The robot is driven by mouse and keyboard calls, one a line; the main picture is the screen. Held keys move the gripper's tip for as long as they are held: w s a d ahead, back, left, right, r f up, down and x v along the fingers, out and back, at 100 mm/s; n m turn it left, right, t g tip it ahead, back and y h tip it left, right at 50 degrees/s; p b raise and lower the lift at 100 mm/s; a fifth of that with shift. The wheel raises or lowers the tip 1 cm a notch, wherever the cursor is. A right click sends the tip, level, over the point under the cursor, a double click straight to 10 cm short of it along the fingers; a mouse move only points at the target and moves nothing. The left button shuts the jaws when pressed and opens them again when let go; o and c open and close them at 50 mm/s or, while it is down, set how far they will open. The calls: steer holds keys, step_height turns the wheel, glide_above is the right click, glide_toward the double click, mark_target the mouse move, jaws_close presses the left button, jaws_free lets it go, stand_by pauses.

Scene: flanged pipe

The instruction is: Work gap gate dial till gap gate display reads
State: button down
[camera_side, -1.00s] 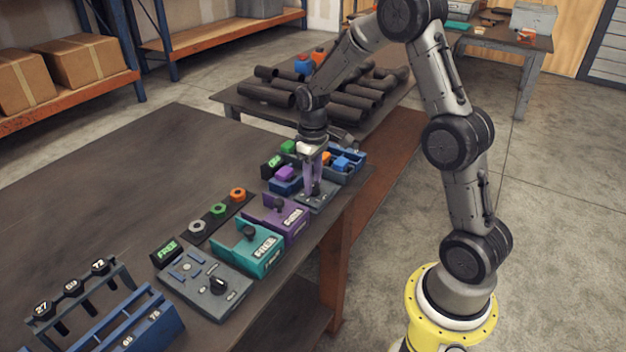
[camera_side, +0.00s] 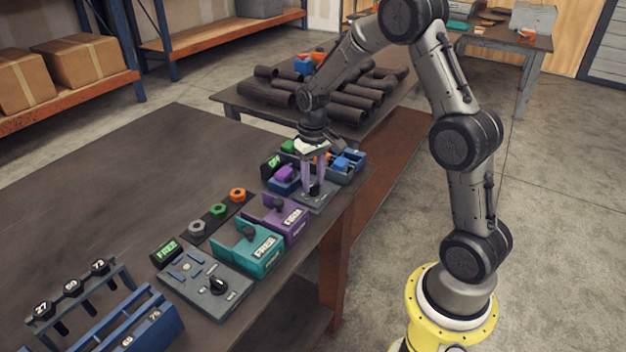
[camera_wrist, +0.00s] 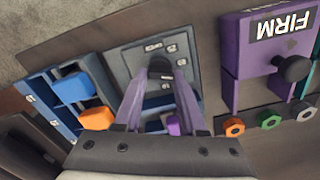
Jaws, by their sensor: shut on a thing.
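My gripper (camera_side: 316,190) points down with its purple fingers shut on the dark dial knob (camera_wrist: 160,68). The knob stands on a grey dial plate (camera_wrist: 138,58) with small white markings around it, too small to read surely. In the side view this plate (camera_side: 325,203) lies near the table's right edge. My fingers partly hide the knob. Near the plate stands a small black display (camera_side: 271,163) with green characters too small to read surely. I cannot read a gap gate name on it.
A second grey panel (camera_side: 203,287) with its own knob and a green-lettered display (camera_side: 167,252) sits at the front. Teal (camera_side: 258,256) and purple (camera_side: 285,222) fixtures stand between. Blue holders with orange blocks (camera_wrist: 73,88) are close beside the plate.

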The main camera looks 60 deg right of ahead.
mark_target(314, 184)
steer(key=shift+d+r+m, duration=0.1)
steer(key=shift+m, duration=2.1)
steer(key=shift+c, duration=2.4)
jaws_free()
step_height(314, 184, up, 14)
